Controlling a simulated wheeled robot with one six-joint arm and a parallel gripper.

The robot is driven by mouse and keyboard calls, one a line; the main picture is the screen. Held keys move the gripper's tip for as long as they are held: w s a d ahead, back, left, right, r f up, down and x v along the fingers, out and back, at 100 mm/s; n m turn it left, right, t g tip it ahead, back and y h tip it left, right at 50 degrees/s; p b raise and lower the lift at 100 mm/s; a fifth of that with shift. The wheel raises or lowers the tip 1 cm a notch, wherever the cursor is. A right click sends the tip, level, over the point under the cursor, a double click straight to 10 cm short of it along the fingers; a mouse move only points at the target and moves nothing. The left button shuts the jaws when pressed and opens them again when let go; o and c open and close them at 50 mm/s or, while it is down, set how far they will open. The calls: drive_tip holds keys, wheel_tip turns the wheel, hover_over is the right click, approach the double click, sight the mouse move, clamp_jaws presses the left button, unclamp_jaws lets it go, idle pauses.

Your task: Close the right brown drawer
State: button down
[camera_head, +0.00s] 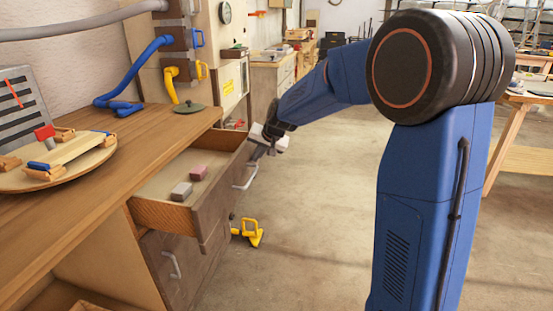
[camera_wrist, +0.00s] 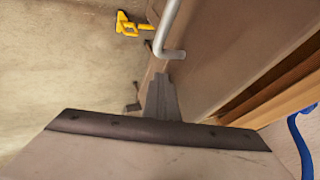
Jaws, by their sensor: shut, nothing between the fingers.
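The brown drawer (camera_head: 213,205) stands pulled out from under the wooden workbench, its inside showing from above. A grey block (camera_head: 181,191) and a reddish block (camera_head: 198,172) lie in it. Its metal handle (camera_head: 246,176) is on the outer face, and the handle also shows in the wrist view (camera_wrist: 170,50). My gripper (camera_head: 257,152) is at the far part of the drawer front, near the handle. In the wrist view my shut, empty fingers (camera_wrist: 162,93) are beside the brown front panel (camera_wrist: 235,50). I cannot tell whether they touch it.
Another handled brown front (camera_head: 172,264) is below the drawer. A yellow tool (camera_head: 252,232) lies on the floor. The workbench top (camera_head: 70,220) holds a round board (camera_head: 85,172) with small parts.

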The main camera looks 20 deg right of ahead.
hover_over(217, 166)
idle(0.4)
